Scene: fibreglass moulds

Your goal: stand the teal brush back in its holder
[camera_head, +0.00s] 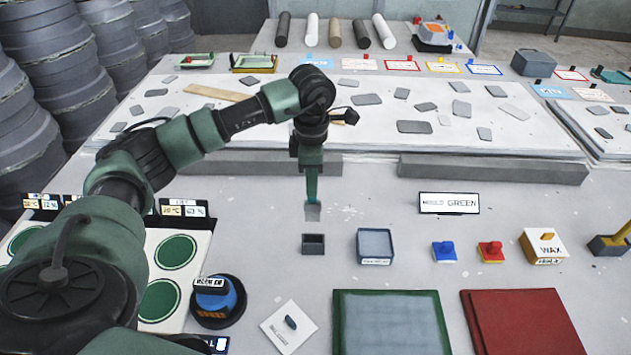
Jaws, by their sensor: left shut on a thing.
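My left gripper (310,160) is shut on the teal brush (312,188) and holds it upright with its pale grey bristle end (313,211) pointing down. A small dark open-topped box (313,245), which looks like the holder, stands on the table just in front of the brush in the camera_head view. The brush appears apart from this box, and its exact height above the table is hard to tell. The gripper's fingers partly hide the top of the brush. My right gripper is not in view.
Near the box are a grey square tub (375,246), a blue knobbed block (444,252), a red one (491,251) and a wax box (543,246). A green-framed panel (437,310) and red panel (525,325) lie in front. A raised slab (480,170) is behind.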

